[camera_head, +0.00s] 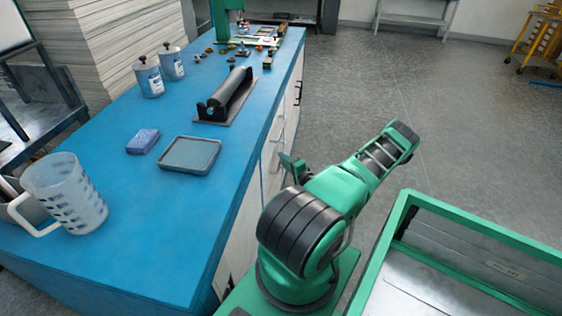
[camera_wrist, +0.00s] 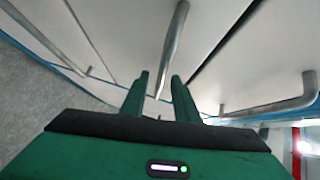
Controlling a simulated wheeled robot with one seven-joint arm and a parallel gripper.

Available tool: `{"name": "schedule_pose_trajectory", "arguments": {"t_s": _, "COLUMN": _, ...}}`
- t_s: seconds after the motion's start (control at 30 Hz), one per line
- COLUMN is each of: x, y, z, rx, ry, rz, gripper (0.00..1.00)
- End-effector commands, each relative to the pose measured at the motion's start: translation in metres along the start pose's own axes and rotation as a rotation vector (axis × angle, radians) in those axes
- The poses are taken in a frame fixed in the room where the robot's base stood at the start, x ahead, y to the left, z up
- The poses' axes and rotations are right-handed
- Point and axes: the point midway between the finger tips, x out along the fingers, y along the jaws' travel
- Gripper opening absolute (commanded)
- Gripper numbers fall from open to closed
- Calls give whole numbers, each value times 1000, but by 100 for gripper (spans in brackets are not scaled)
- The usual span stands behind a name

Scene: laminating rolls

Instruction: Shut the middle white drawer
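White drawer fronts with metal bar handles fill the wrist view. The middle white front (camera_wrist: 130,40) lies between two dark seams, with its bar handle (camera_wrist: 171,45) running down its centre. My gripper (camera_wrist: 160,77) is open, its two green fingers apart. The lower end of that handle shows between the fingers, with gaps on both sides; I cannot tell whether they touch it. In the head view my gripper (camera_head: 292,164) is beside the bench's white front, partly hidden by my arm. How far the middle drawer stands out is not clear.
The blue bench top (camera_head: 120,205) holds a measuring jug (camera_head: 65,192), a grey tray (camera_head: 190,154), a blue sponge (camera_head: 143,141), a black roller (camera_head: 230,95) and two cans (camera_head: 150,80). Another handle (camera_wrist: 272,106) juts out at right in the wrist view.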

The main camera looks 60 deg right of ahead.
Motion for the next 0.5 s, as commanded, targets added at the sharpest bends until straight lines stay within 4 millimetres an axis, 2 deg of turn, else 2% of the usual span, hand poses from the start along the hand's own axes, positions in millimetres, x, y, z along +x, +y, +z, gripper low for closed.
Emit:
{"name": "schedule_pose_trajectory", "arguments": {"t_s": 0.3, "x": -57, "y": 1, "z": 0, "rx": 0, "ry": 2, "rz": 3, "gripper": 28}}
{"name": "schedule_pose_trajectory", "arguments": {"t_s": 0.5, "x": -86, "y": 1, "z": 0, "rx": 0, "ry": 0, "rz": 2, "gripper": 28}}
